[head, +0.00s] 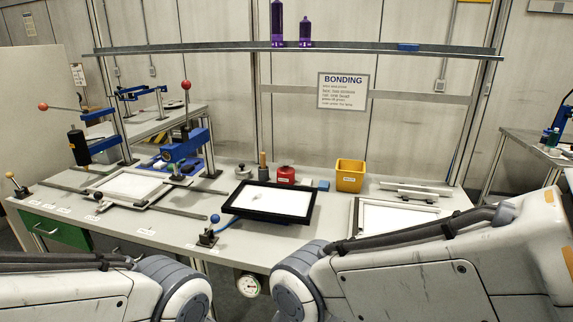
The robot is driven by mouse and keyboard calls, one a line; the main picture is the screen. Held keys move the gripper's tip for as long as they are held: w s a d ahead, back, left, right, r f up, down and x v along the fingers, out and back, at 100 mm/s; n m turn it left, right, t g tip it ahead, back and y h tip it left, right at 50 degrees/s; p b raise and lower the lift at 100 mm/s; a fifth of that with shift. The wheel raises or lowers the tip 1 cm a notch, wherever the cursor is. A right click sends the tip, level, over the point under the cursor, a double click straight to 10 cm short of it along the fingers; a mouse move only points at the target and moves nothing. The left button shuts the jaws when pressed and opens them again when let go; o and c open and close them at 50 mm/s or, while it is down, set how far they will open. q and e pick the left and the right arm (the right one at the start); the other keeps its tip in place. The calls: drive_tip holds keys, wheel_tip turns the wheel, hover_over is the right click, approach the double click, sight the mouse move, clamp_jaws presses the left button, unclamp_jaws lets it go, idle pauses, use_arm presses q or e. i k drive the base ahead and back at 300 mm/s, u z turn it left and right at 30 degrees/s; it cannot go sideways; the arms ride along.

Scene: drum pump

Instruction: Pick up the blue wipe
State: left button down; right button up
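A small blue block-like piece (324,185) lies on the bench between the red container and the yellow bin. A flat blue piece (408,46) lies on the right part of the high shelf. Both are small in the head view, and I cannot tell for sure which is the wipe. Nothing is touching either one. My two arms come in along the bottom left and bottom right, but only their links show. Both grippers are out of view.
The bench (185,228) holds a black-framed tray (270,202), a yellow bin (350,175), a red container (286,174) and a white framed panel (395,218). Blue clamp presses with red-knobbed levers (186,85) stand at left. The shelf (350,48) spans above, carrying two purple bottles (305,31).

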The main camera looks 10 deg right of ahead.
sight(324, 185)
drive_tip(key=u, duration=0.4)
drive_tip(key=i, duration=1.1)
drive_tip(key=z, duration=0.15)
